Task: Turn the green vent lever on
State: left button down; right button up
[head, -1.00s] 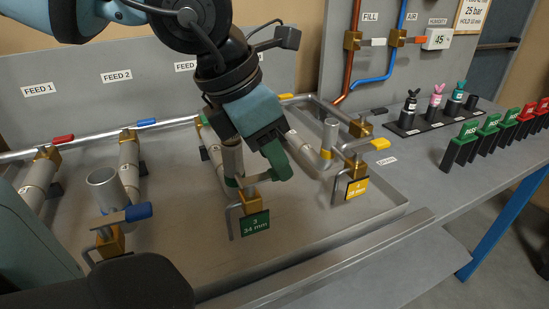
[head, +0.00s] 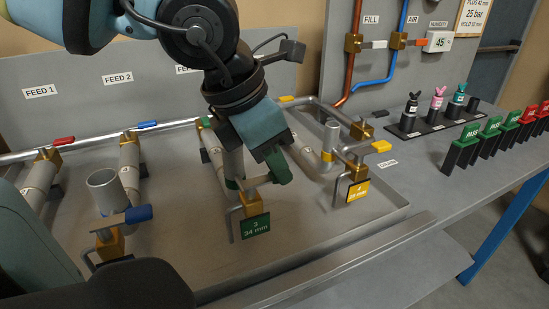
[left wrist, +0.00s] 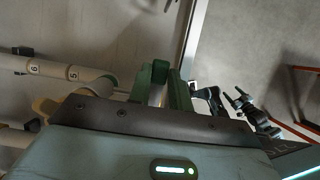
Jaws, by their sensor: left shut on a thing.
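The green vent lever (head: 280,172) sits on a brass valve (head: 249,197) behind a green tag reading 3, 34 mm (head: 255,226). Its green grip points to the right, away from the upright grey pipe. My left gripper (head: 270,153) reaches down from above and is shut on the lever's grip, partly covering it. In the left wrist view, green parts (left wrist: 158,75) stand just ahead of the gripper's dark edge; I cannot tell lever from finger there. My right gripper is not in view.
A blue-handled lever (head: 138,213) stands to the left and a yellow-handled lever (head: 380,147) to the right. Feed pipes run behind, inside a grey tray (head: 330,232). A row of green and red markers (head: 490,133) stands on the right bench.

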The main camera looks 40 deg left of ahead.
aim_at(258, 183)
pick_arm(q)
jog(key=s+m+g+h, duration=0.1)
jog(key=m, duration=0.3)
jog(key=s+d+m+g+h+b, duration=0.1)
jog(key=m, duration=0.4)
jog(key=s+d+m+g, duration=0.1)
jog(key=m+g, duration=0.1)
jog(key=m, duration=0.2)
jog(key=shift+s+d+h, duration=0.15)
jog(key=shift+s+h, duration=0.05)
jog(key=shift+h, duration=0.2)
jog(key=shift+s+m+g+y+b, duration=0.1)
jog(key=shift+s+m+g, duration=0.2)
jog(key=shift+m, duration=0.55)
jog(key=shift+s+m+g+y+b, duration=0.1)
jog(key=shift+s+m+g+b, duration=0.2)
jog(key=shift+m, duration=0.6)
jog(key=shift+s+m+g+y+p, duration=0.15)
jog(key=shift+m+g, duration=0.25)
jog(key=shift+m, duration=0.45)
jog(key=c, duration=1.3)
grip_release()
jog(key=shift+a, duration=0.2)
